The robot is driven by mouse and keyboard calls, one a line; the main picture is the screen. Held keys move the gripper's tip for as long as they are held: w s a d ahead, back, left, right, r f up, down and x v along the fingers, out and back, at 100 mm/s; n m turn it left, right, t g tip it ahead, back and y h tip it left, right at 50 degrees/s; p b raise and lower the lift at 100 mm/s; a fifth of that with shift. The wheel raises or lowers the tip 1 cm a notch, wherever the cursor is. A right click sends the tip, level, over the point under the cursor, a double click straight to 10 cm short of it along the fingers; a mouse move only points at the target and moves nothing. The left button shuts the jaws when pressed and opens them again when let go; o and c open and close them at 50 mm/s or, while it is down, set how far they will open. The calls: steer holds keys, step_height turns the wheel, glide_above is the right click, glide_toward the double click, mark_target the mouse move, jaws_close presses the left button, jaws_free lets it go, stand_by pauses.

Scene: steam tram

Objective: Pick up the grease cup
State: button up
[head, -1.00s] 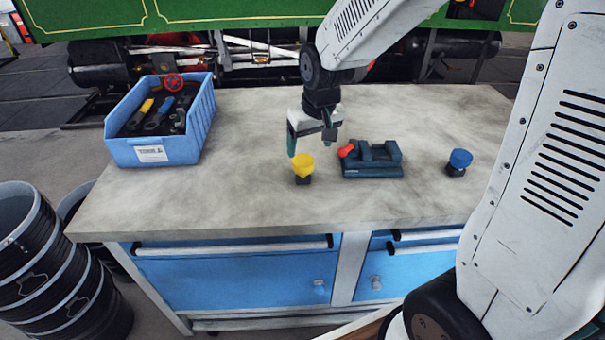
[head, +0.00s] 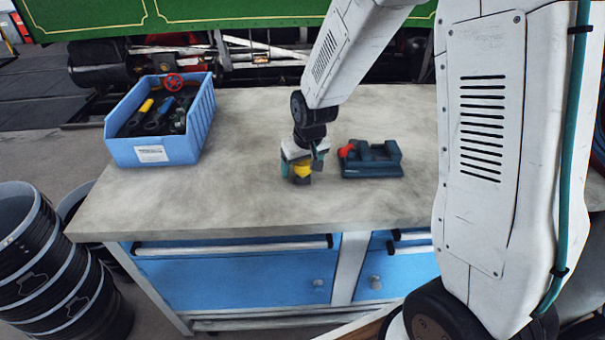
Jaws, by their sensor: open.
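The grease cup, taken to be the small yellow-topped piece with a dark base (head: 302,170), stands on the workbench top. My gripper (head: 301,172) is lowered over it, with its open fingers around the yellow part. The fingers hide part of the cup, and I cannot tell whether they touch it. A similar piece with a blue top, seen earlier on the right of the bench, is now hidden behind my arm.
A dark vise-like block with a red part (head: 372,160) sits close to the right of my gripper. A blue bin (head: 152,150) holding tools and a red wheel is at the back left. The bench top (head: 225,205) is clear between and in front. Dark drums (head: 45,270) stand at the left.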

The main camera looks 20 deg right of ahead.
steer(key=shift+c, duration=0.3)
steer(key=c, duration=1.3)
steer(key=shift+o, duration=0.2)
steer(key=shift+r, duration=0.15)
